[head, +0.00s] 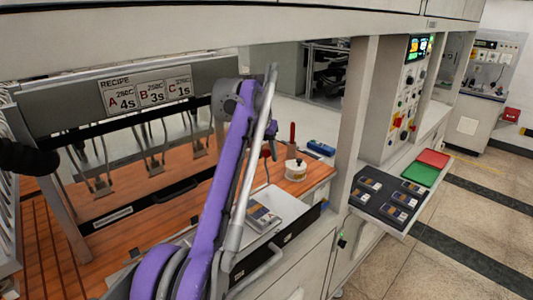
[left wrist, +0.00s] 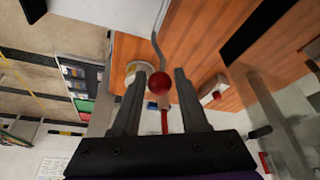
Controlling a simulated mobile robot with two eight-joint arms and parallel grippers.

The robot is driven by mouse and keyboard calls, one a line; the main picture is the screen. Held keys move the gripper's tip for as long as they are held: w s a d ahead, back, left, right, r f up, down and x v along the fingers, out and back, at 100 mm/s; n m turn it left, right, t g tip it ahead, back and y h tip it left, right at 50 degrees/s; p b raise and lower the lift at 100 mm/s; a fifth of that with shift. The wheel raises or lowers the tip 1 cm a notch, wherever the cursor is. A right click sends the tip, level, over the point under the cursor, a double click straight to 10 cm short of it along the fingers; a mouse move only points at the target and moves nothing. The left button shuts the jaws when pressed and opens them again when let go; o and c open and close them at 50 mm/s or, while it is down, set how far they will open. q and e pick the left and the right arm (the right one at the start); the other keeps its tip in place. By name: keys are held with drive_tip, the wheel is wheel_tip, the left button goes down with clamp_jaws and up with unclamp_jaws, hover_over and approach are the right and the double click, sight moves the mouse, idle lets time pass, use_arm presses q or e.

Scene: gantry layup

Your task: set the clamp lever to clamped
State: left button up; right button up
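A red ball knob (left wrist: 160,83) on a thin curved metal rod shows in the left wrist view; it looks like the clamp lever. My left gripper (left wrist: 160,76) is open, with one dark finger on each side of the knob. I cannot tell whether either finger touches it. In the head view my purple left arm reaches up from the bottom, and the left gripper (head: 268,149) is partly hidden behind it. The clamp and the lever's base are not clearly seen.
A white round pot (head: 296,171), a red upright handle (head: 292,133) and a blue item (head: 321,148) stand on the orange bench. A recipe sign (head: 150,92) hangs at left. A frame post (head: 354,120) stands right of the arm; green and red pads lie beyond.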

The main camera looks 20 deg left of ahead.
use_arm(q)
clamp_jaws()
idle(1.1)
